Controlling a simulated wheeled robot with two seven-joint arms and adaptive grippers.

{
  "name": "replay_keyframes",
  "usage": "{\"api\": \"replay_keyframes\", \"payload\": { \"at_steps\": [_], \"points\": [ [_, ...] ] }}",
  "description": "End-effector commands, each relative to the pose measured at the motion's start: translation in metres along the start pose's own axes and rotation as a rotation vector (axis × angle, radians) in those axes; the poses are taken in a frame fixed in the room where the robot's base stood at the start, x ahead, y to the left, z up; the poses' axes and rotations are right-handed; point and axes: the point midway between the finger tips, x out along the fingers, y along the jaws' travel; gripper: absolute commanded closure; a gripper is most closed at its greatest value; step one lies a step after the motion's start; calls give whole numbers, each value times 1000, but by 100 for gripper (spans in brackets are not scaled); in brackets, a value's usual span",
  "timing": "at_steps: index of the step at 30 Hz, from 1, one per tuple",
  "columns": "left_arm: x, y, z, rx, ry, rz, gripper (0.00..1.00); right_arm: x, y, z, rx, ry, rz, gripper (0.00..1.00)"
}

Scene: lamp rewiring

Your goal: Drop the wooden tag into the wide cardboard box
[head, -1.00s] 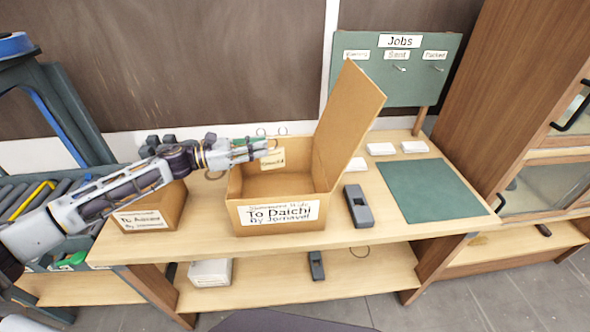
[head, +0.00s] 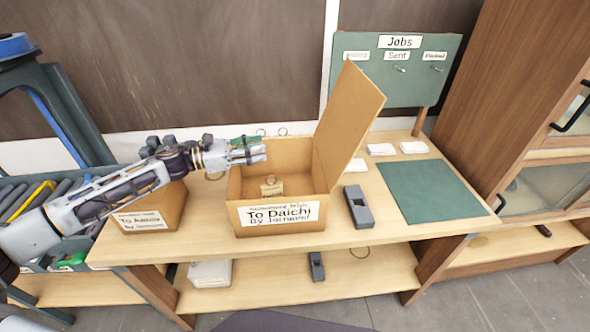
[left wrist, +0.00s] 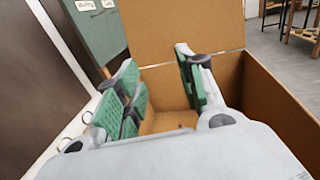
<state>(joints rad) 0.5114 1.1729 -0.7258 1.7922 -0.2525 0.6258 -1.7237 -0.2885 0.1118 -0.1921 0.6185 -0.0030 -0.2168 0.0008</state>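The wide cardboard box (head: 234,188) stands open on the bench, its lid flap raised on the right and its label reading "To Daichi". The small wooden tag (head: 271,188) is inside the box outline, below my left gripper (head: 262,151) and apart from it. I cannot tell whether the tag is still falling or lies on the box floor. My left gripper is over the back left of the box. In the left wrist view its green-padded fingers (left wrist: 164,95) stand apart with nothing between them. My right gripper is not in view.
A smaller cardboard box (head: 150,208) stands left of the wide box, under my left arm. A grey tool (head: 358,206) and a green mat (head: 430,190) lie to the right. A green Jobs board (head: 400,85) with hooks stands behind.

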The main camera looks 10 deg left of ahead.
Motion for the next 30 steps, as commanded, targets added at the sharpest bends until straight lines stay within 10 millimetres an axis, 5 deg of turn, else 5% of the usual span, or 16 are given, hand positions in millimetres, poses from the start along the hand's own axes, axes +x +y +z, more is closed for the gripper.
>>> {"api": "replay_keyframes", "payload": {
  "at_steps": [30],
  "points": [
    [-75,0,-1,-2,3,0,62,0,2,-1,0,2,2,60]
  ]
}}
